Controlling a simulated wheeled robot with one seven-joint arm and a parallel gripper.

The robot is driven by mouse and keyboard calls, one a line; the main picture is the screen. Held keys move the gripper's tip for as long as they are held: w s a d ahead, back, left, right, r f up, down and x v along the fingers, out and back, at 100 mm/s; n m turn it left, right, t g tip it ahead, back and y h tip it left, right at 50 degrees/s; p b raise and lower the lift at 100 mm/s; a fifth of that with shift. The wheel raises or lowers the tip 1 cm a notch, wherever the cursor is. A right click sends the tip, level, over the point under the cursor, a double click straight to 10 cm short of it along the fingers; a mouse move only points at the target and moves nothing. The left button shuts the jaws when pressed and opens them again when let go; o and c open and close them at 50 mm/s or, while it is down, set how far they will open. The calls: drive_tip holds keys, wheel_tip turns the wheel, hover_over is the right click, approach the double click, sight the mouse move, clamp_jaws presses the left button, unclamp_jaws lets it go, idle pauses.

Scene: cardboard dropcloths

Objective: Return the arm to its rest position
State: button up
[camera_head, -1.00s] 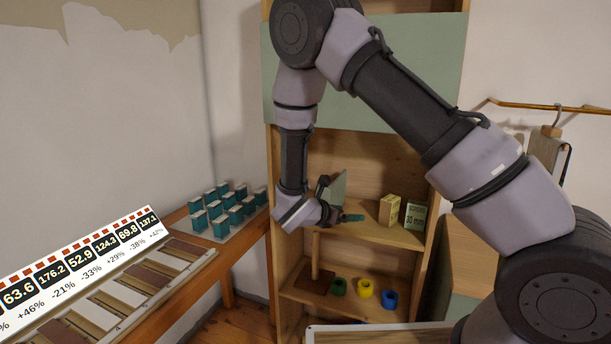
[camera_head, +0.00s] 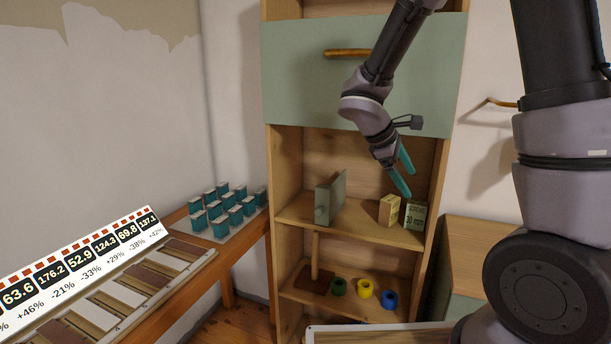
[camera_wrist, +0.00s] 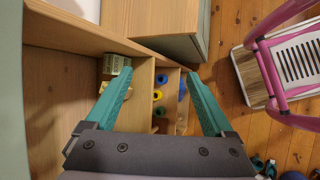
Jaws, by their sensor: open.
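My gripper (camera_head: 406,172) hangs in front of the wooden shelf unit, a little above its middle shelf. Its two teal fingers point down and are spread apart. In the wrist view my gripper (camera_wrist: 158,95) is also open, with nothing between the fingers but the shelf and floor beyond. My arm comes down from the top right of the head view, bent at the wrist.
The shelf unit (camera_head: 285,215) has a green door (camera_head: 300,75) with a wooden handle. The middle shelf holds a grey-green panel (camera_head: 331,196) and two small boxes (camera_head: 389,210). Coloured rings (camera_head: 365,288) lie below. A pink frame (camera_wrist: 262,60) stands on the floor.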

drive_tip(key=s+r+m+t+y, duration=0.5)
drive_tip(key=s+r+m+y, duration=0.4)
drive_tip(key=s+r+m, duration=0.6)
wheel_tip(320, 180, up, 2)
drive_tip(key=shift+s+r+m, duration=0.15)
drive_tip(key=shift+r+m, duration=0.1)
drive_tip(key=shift+m, duration=0.35)
